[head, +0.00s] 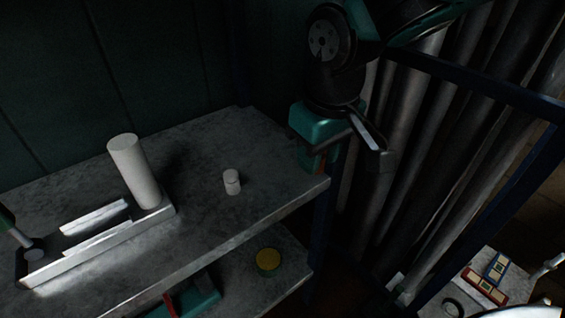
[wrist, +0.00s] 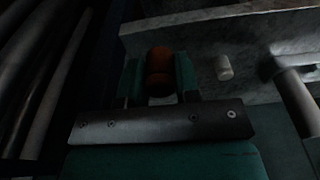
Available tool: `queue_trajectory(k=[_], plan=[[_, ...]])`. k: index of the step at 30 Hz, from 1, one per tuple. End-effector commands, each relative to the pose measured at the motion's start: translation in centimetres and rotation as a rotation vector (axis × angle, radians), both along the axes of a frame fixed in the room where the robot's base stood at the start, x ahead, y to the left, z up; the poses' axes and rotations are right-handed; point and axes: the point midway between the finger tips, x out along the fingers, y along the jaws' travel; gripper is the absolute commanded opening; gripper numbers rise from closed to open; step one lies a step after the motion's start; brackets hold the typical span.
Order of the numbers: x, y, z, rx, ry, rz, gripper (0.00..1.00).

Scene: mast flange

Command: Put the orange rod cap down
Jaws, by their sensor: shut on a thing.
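My gripper (wrist: 159,78) is shut on the orange rod cap (wrist: 159,62), a short dark orange cylinder between the two teal fingers in the wrist view. In the head view my gripper (head: 325,152) hangs at the right end of the grey shelf top (head: 210,145), near its corner. There the cap is mostly hidden; only a small reddish patch shows by the fingers. I cannot tell how high the cap is above the shelf or whether it touches anything.
A small pale cylinder (head: 232,182) stands on the shelf left of my gripper. Further left, a tall white cylinder (head: 134,168) stands at the end of a pale tray (head: 100,238). A yellow disc (head: 268,259) lies on the lower shelf. Dark pipes (head: 440,150) stand to the right.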

Motion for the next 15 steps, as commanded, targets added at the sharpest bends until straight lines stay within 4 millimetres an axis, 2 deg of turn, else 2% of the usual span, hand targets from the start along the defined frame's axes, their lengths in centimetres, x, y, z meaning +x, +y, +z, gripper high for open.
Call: queue_trajectory(k=[3, 9, 12, 15], plan=[[2.7, 1.9, -0.2, 0.001, -0.001, 0.000, 0.07], [6.2, 4.1, -0.1, 0.001, -0.001, 0.000, 0.07], [6.1, 4.1, -1.6, -0.002, 0.002, 0.000, 0.07], [6.1, 4.1, -2.1, 0.000, 0.000, 0.000, 0.07]])
